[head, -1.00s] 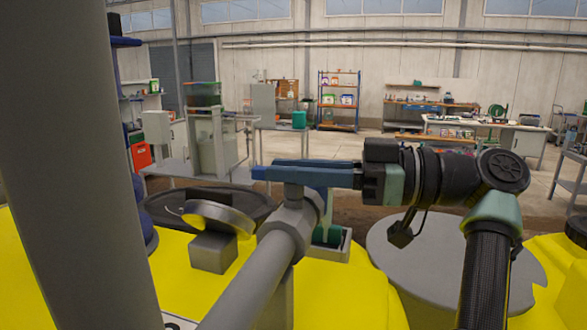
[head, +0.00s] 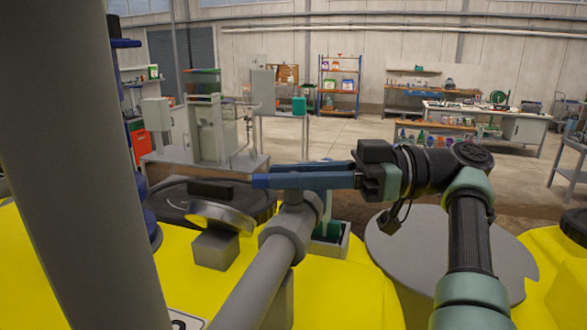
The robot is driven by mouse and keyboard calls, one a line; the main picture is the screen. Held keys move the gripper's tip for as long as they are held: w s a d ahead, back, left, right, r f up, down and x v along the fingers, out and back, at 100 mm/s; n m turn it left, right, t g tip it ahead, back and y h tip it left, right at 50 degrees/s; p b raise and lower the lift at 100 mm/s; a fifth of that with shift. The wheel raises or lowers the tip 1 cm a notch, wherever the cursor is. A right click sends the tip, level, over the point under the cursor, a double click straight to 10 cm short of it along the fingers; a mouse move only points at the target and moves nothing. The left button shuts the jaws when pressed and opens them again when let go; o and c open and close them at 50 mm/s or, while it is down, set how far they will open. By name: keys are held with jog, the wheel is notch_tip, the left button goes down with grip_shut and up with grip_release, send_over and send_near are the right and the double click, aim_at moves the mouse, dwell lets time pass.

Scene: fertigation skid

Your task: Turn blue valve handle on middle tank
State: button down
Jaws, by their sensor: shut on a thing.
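The blue valve handle (head: 260,181) sits on top of a grey valve fitting (head: 290,232) on a thick grey pipe, above the yellow tank (head: 335,300). Its bright blue left tip shows; the rest is largely covered by my fingers. My gripper (head: 285,174) reaches in from the right, its long dull-blue fingers lying along the handle and shut on it. The handle points left, roughly level in the head view. How far it is turned relative to the pipe is hard to tell.
A thick grey post (head: 80,180) blocks the left side. A tilted round gauge-like disc (head: 220,218) on a grey block, a black lid (head: 165,205) and a grey round lid (head: 400,262) surround the valve. Behind are a skid bench, shelves and a workbench (head: 480,112) across open floor.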

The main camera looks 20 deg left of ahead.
jog(key=c, duration=0.8)
grip_release()
jog(key=shift+o, duration=0.2)
jog(key=shift+r, duration=0.55)
notch_tip(320, 180, up, 8)
jog(key=p, duration=0.3)
jog(key=shift+f, duration=0.15)
jog(key=shift+r+p, duration=0.6)
jog(key=shift+r, duration=0.05)
